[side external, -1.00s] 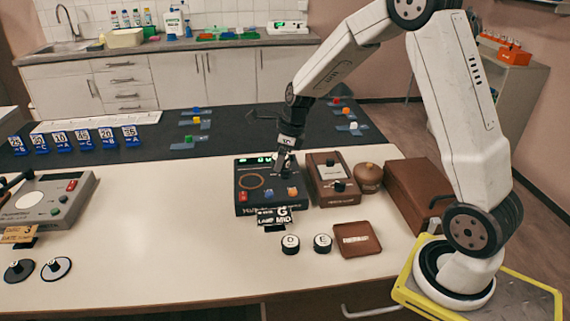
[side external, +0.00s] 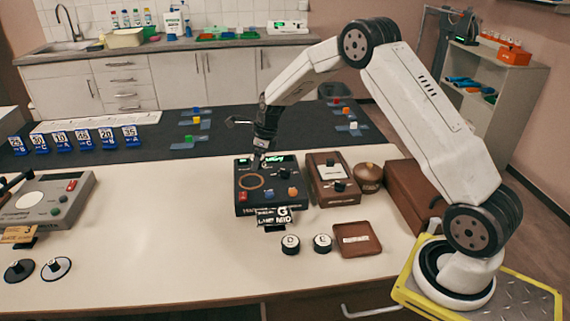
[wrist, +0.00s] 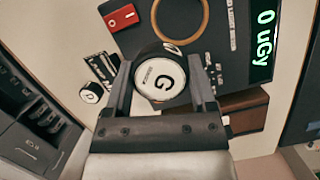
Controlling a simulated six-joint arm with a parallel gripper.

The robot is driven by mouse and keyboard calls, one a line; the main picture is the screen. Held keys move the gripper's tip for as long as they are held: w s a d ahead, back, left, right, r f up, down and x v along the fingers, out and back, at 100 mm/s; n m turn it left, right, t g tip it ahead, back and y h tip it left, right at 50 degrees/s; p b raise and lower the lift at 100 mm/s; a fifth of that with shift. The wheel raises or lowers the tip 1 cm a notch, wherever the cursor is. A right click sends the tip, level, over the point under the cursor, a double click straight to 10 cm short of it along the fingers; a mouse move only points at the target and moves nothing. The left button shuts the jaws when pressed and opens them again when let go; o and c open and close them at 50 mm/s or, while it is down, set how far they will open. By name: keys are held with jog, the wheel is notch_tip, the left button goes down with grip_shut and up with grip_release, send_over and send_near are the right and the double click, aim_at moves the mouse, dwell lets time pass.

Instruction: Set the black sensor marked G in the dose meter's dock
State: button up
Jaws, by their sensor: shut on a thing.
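My gripper (wrist: 160,85) is shut on the black sensor marked G (wrist: 160,78), a short dark cylinder with a white face. In the side external view my gripper (side external: 258,161) is over the back part of the dose meter (side external: 242,208), a dark box, and the sensor is too small there to make out clearly. The dock ring (side external: 250,181), brown-orange, lies on the meter's top; it also shows in the wrist view (wrist: 205,22), beyond the held sensor. The sensor is apart from the ring's middle in that view. The meter's green display (wrist: 264,35) reads 0 uGy.
Black sensors D (side external: 290,244) and E (side external: 322,243) stand in front of the meter, beside a brown tray (side external: 368,248). A small sign (side external: 275,217) stands at the meter's front. A brown device (side external: 335,198) stands close on its right. The table's left middle is clear.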

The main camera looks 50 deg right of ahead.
send_over(249, 181)
jog(key=s, duration=0.1)
jog(key=shift+d+f, duration=0.1)
jog(key=shift+f, duration=2.05)
jog(key=shift+w+f, duration=0.15)
jog(key=shift+f, duration=1.65)
jog(key=shift+f, duration=0.45)
